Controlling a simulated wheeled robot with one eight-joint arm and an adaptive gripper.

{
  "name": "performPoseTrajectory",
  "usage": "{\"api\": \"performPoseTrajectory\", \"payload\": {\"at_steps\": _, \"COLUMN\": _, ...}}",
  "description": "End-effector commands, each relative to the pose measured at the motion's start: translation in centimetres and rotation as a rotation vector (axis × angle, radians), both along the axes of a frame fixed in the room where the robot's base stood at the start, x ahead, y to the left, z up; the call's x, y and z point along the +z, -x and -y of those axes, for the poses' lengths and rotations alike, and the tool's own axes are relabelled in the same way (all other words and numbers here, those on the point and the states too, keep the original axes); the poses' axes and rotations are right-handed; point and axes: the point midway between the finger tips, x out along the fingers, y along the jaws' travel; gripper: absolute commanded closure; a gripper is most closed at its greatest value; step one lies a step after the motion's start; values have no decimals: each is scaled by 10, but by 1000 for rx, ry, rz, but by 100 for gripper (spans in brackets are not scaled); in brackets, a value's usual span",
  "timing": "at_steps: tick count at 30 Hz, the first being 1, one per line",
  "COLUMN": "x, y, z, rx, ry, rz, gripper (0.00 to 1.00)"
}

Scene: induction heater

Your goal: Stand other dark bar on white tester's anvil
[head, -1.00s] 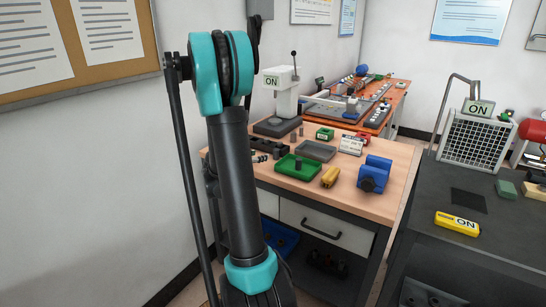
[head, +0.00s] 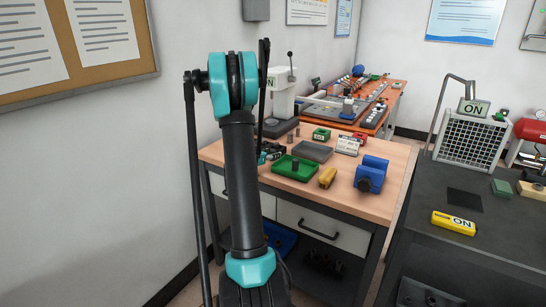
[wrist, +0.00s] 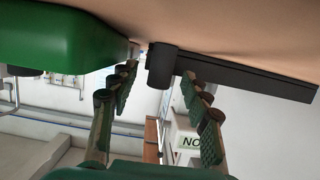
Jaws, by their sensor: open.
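The white tester (head: 283,100) stands at the back left of the wooden bench, partly hidden by my arm; its anvil is hard to make out. A dark bar (head: 290,137) stands upright on the bench in front of the tester's base. In the wrist view, which is upside down, a dark upright bar (wrist: 160,66) stands beyond the gap between my fingers. Another dark bar (head: 295,164) stands in the green tray (head: 311,174).
The green tray's wall (wrist: 65,30) is close beside my left finger in the wrist view. A long dark slab (wrist: 250,82) lies behind the bar. A grey tray (head: 328,153), yellow block (head: 327,178) and blue vise (head: 371,174) stand further right on the bench.

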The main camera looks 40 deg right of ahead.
Motion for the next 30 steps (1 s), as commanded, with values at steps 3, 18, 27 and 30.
{"api": "performPoseTrajectory", "payload": {"at_steps": 3, "x": -1, "y": -2, "z": 4, "rx": 0, "ry": 0, "rz": 0, "gripper": 52}}
{"api": "performPoseTrajectory", "payload": {"at_steps": 18, "x": -1, "y": -1, "z": 4, "rx": 0, "ry": 0, "rz": -1, "gripper": 97}}
{"api": "performPoseTrajectory", "payload": {"at_steps": 27, "x": -1, "y": -1, "z": 4, "rx": 1, "ry": 1, "rz": 0, "gripper": 100}}
{"api": "performPoseTrajectory", "payload": {"at_steps": 30, "x": 0, "y": -1, "z": 4, "rx": 1, "ry": 1, "rz": 0, "gripper": 100}}
